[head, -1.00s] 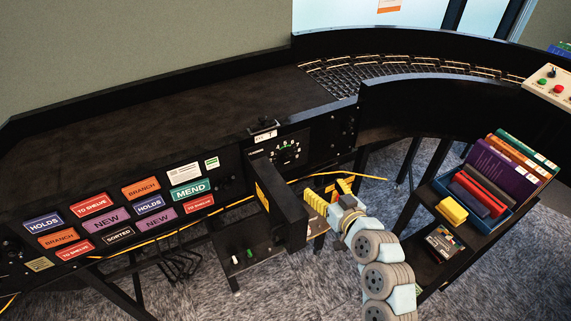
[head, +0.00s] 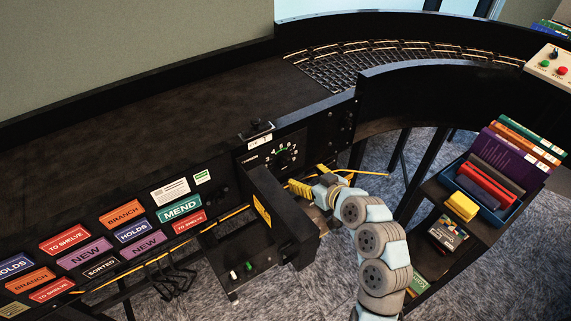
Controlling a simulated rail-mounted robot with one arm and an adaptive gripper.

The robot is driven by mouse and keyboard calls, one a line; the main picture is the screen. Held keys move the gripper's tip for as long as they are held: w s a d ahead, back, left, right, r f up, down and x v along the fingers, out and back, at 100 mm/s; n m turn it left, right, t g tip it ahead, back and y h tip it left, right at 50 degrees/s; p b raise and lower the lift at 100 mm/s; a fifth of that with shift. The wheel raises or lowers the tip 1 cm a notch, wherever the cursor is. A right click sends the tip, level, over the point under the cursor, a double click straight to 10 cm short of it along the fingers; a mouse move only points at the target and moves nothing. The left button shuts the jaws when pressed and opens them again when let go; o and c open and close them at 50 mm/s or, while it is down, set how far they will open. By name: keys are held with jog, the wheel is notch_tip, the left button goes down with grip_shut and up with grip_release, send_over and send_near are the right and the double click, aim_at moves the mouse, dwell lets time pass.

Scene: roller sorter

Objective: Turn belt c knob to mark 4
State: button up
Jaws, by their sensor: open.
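A black dial panel (head: 272,159) is set in the dark side wall of the conveyor. It carries a round knob (head: 283,158) ringed by small pale and green marks. The mark numbers, the pointer's setting and the belt letter are too small to read. My gripper (head: 310,179) has yellow fingers, spread apart and empty. It is just below and to the right of the knob, apart from it in the picture. The black box jutting out beside it partly covers the nearer finger's surroundings.
A black box (head: 285,215) with a yellow label juts out left of my gripper. A yellow cable (head: 355,172) runs behind the gripper. A shelf cart at right holds a blue bin (head: 483,202) of books and a yellow block (head: 461,206). Coloured label plates (head: 181,209) line the conveyor at left.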

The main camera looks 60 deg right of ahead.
aim_at(288, 166)
jog(key=x, duration=1.1)
jog(key=shift+w+d, duration=0.1)
jog(key=shift+w, duration=0.1)
jog(key=c, duration=1.2)
